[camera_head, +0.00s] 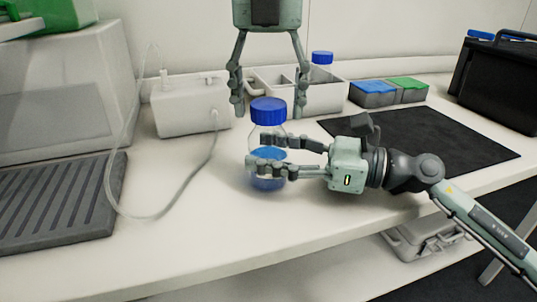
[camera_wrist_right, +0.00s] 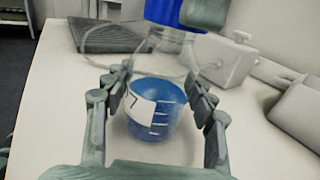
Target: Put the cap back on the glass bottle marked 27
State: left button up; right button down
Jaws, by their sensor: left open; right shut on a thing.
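The glass bottle (camera_head: 268,183) holds blue liquid and stands upright on the bench. In the right wrist view the bottle (camera_wrist_right: 155,115) shows a white label with a partly visible 7 and graduation marks. A blue cap (camera_head: 268,109) sits at the top of its neck; I cannot tell whether it is screwed down. It also shows in the right wrist view (camera_wrist_right: 165,11). My right gripper (camera_head: 262,151) is shut around the bottle's body from the right. My left gripper (camera_head: 268,107) points down from above, open, one finger on each side of the cap with gaps.
A white divided container (camera_head: 335,98) with another blue-capped bottle (camera_head: 322,58) stands behind. A white box (camera_head: 190,108) with a tube is to the left, near a ridged dark tray (camera_head: 60,205). A dark mat (camera_head: 450,140) and blue and green boxes (camera_head: 373,92) are right.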

pick_arm(q)
jog(key=shift+c, duration=0.2)
jog(key=c, duration=1)
jog(key=o, duration=1.1)
jog(key=shift+o, duration=0.2)
jog(key=shift+r, duration=2.3)
jog(key=o, duration=0.5)
jog(key=shift+o, duration=0.2)
jog(key=shift+r, duration=0.1)
notch_tip(320, 180, up, 12)
